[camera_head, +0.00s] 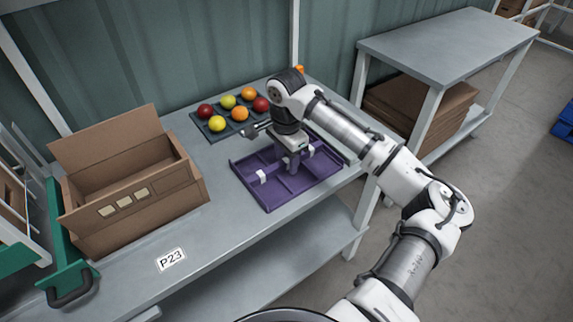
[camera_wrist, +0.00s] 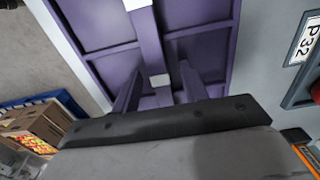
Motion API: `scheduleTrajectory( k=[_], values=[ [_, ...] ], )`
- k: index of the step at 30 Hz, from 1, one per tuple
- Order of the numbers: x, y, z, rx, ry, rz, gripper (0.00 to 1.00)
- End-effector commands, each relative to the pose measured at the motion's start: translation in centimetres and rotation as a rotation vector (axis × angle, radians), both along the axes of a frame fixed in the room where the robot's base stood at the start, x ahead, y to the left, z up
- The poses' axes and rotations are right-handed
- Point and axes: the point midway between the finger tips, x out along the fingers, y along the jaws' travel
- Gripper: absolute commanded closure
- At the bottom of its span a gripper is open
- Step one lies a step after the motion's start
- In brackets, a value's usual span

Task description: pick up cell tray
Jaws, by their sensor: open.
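The purple cell tray (camera_head: 302,184) lies flat on the grey bench near its right end, empty, with its cells divided by low walls and small white patches on it. In the wrist view the tray (camera_wrist: 92,22) fills the upper part. My gripper (camera_head: 292,163) points down over the middle of the tray, and my arm hides part of its far right side. In the wrist view my gripper's two fingers (camera_wrist: 158,85) stand apart, one on each side of the tray's central bar. I cannot tell whether they touch the bar.
An open cardboard box (camera_head: 135,205) stands to the left, beside a green-framed item (camera_head: 67,255). Another bench (camera_head: 445,45) stands at right.

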Motion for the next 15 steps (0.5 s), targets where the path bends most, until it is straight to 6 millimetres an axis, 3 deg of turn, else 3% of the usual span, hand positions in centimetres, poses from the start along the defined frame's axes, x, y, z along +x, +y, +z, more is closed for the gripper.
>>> scheduleTrajectory(
  k=[2,12,15],
  values=[
    [0.0,0.0,0.0,0.0,0.0,0.0,0.56],
    [0.01,-0.01,0.02,0.0,0.0,0.0,1.0],
    [0.01,-0.01,0.03,0.0,0.0,0.0,1.0]
  ],
)
